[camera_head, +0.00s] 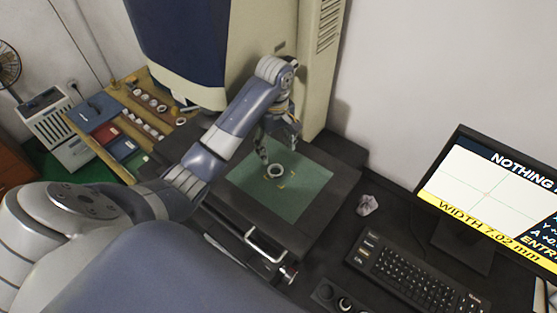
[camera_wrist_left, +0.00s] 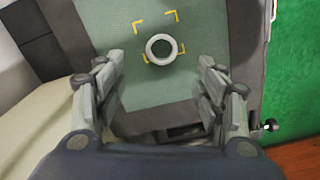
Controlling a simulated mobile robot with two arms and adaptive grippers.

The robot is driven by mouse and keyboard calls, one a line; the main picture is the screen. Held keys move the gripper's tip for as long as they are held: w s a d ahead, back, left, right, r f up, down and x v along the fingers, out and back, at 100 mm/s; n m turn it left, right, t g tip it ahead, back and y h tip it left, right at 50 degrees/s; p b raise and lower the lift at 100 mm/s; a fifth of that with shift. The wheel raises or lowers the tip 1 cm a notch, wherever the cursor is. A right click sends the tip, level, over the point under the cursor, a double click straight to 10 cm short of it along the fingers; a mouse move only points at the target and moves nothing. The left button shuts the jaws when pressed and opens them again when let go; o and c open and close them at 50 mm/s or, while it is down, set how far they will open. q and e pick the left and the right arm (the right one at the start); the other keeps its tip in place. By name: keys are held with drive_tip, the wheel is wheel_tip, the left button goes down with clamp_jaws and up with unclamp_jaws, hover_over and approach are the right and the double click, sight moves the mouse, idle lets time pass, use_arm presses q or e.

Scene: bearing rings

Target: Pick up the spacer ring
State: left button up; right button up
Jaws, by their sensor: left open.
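The spacer ring (camera_head: 275,171) is a small pale ring lying flat on the green mat (camera_head: 305,199), by the yellow corner marks. In the left wrist view the ring (camera_wrist_left: 161,38) lies ahead of the fingertips, inside the yellow marks and close to their lower right corner. My left gripper (camera_head: 279,150) is just behind the ring and above the mat, pointing down. In the wrist view its two fingers (camera_wrist_left: 162,72) are wide apart with nothing between them. The ring appears apart from both fingers. My right gripper does not show.
A monitor (camera_head: 497,190) and a keyboard (camera_head: 414,279) stand on the right. A wooden board (camera_head: 147,122) with several rings and boxes is at the left. The tall cream machine (camera_head: 318,60) rises behind the gripper.

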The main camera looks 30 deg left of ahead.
sight(276, 170)
use_arm(q)
drive_tip(key=f+b, duration=0.2)
drive_tip(key=f, duration=0.1)
drive_tip(key=shift+s+f, duration=0.15)
drive_tip(key=shift+s, duration=0.25)
drive_tip(key=shift+w+f, duration=0.1)
drive_tip(key=shift+f, duration=0.15)
drive_tip(key=shift+w+f, duration=0.15)
drive_tip(key=shift+f+p, duration=0.65)
drive_tip(key=shift+p, duration=0.1)
wheel_tip(276, 170, down, 2)
drive_tip(key=shift+a+f+p, duration=0.1)
drive_tip(key=shift+f+p, duration=0.1)
drive_tip(key=shift+p, duration=0.2)
drive_tip(key=shift+f, duration=0.6)
drive_tip(key=c, duration=1.2)
drive_tip(key=shift+r, duration=0.1)
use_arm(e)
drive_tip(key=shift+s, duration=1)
